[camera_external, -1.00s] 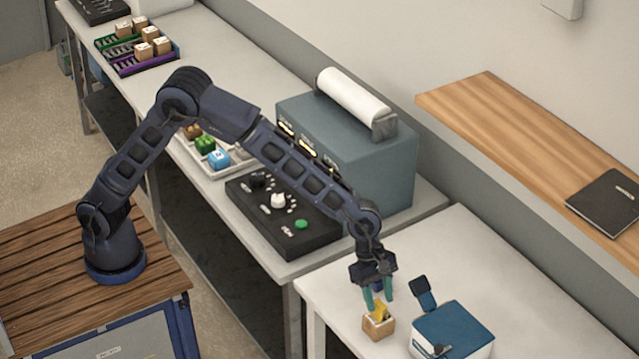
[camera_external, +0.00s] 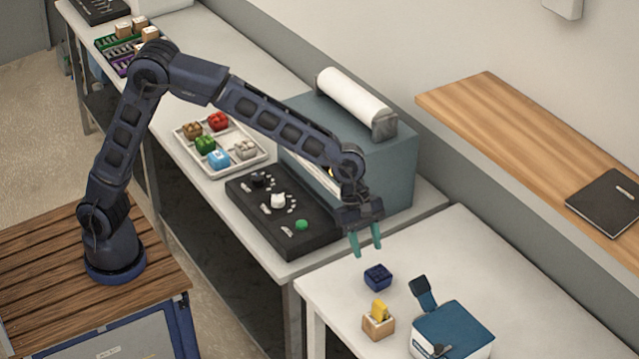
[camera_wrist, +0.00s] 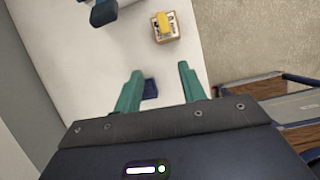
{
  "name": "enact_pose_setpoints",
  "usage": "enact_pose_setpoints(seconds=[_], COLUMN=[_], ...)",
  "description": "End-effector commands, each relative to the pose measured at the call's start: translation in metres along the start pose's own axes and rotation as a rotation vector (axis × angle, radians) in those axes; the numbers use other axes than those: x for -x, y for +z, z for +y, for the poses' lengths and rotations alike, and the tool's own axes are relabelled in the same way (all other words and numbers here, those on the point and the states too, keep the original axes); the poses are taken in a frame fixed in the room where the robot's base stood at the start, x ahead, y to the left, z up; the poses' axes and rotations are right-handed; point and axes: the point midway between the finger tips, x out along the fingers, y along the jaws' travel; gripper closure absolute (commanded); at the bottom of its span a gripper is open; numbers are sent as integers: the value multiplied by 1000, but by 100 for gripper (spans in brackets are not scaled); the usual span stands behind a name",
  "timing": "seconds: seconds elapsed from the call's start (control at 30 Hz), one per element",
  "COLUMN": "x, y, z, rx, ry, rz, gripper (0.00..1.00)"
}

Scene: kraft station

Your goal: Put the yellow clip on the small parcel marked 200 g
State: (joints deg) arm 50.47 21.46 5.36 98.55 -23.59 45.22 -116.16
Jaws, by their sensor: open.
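The yellow clip (camera_external: 379,309) sits on top of a small brown parcel (camera_external: 378,327) on the white table. Both also show in the wrist view, the clip (camera_wrist: 163,22) on the upper face of the parcel (camera_wrist: 175,29). Any weight mark is too small to read. My gripper (camera_external: 366,252) is open and empty, above the table and up and slightly left of the parcel.
A dark blue block (camera_external: 378,277) stands on the table between my gripper and the parcel. A blue boxy device (camera_external: 450,332) stands right of the parcel. A tray (camera_external: 258,158) of coloured clips and a black control panel (camera_external: 265,235) are on the bench behind.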

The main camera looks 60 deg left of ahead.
Motion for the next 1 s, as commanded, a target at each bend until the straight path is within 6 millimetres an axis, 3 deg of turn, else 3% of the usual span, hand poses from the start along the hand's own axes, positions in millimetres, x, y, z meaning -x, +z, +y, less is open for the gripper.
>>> enact_pose_setpoints(seconds=[0.03,0.2,0.47,0.7,1.0], x=[23,90,176,239,291], y=[-18,-81,-176,-259,-350], z=[5,10,-8,-47,-118], rx=[-34,-205,-466,-703,-992], ry=[17,62,120,154,157], rz=[-1,20,79,163,298], gripper=[59,59,59,59,59])
